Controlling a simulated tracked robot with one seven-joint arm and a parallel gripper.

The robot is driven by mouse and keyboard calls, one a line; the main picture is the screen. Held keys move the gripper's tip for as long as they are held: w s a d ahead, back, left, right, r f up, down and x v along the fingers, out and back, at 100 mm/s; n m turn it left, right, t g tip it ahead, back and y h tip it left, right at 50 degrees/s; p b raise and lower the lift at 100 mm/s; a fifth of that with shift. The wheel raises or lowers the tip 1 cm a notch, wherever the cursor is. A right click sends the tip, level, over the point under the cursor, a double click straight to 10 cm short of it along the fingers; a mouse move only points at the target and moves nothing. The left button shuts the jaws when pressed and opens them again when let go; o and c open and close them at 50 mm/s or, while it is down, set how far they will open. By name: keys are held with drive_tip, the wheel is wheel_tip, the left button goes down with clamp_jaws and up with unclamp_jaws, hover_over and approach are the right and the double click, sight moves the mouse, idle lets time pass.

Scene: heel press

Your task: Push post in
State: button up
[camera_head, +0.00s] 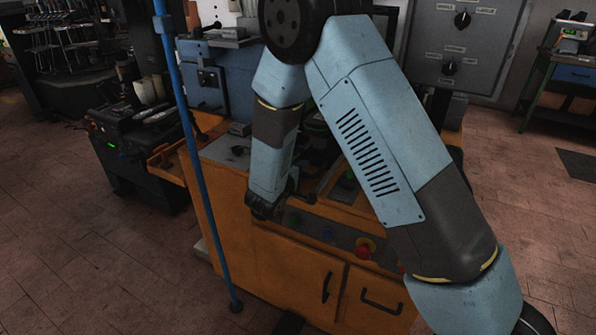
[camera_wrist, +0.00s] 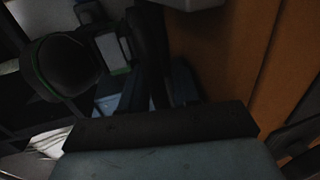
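The heel press is an orange cabinet (camera_head: 285,270) with a blue-grey machine body (camera_head: 228,75) on it. My arm crosses in front of its middle and hides much of the work area. I cannot clearly pick out the post in the head view. A dark round part with a green rim (camera_wrist: 68,68) shows at the left of the dim wrist view; I cannot tell whether it is the post. My gripper (camera_head: 265,207) points down at the machine's front, just above the control panel. Its fingers are too dark to read, and whether it touches anything is unclear.
A blue upright pole (camera_head: 190,140) stands left of the cabinet. The sloping front panel carries a red emergency button (camera_head: 365,247) and several other buttons. A grey box with black knobs (camera_head: 465,45) is behind at right. The brick floor (camera_head: 530,220) at right is open.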

drive_tip(key=shift+s+f, duration=0.1)
drive_tip(key=shift+f, duration=0.05)
drive_tip(key=v, duration=1.3)
drive_tip(key=shift+s, duration=0.25)
drive_tip(key=shift+a, duration=0.1)
drive_tip(key=shift+s+n, duration=0.1)
drive_tip(key=shift+n, duration=0.2)
drive_tip(key=c, duration=0.3)
drive_tip(key=n, duration=0.1)
drive_tip(key=s+n, duration=0.1)
drive_tip(key=n, duration=0.2)
drive_tip(key=shift+s+r, duration=0.25)
drive_tip(key=shift+s, duration=0.15)
clamp_jaws()
drive_tip(key=s+d+n+g, duration=0.1)
drive_tip(key=s+n, duration=0.4)
drive_tip(key=n, duration=0.8)
drive_tip(key=shift+d+r+x, duration=0.1)
drive_tip(key=shift+r+x, duration=0.2)
drive_tip(key=shift+x, duration=1.95)
drive_tip(key=shift+d+r+x, duration=0.1)
drive_tip(key=shift+r+x, duration=0.2)
drive_tip(key=shift+x, duration=1.95)
drive_tip(key=shift+d+r+x, duration=0.1)
drive_tip(key=shift+r+x, duration=0.25)
drive_tip(key=shift+x, duration=1.95)
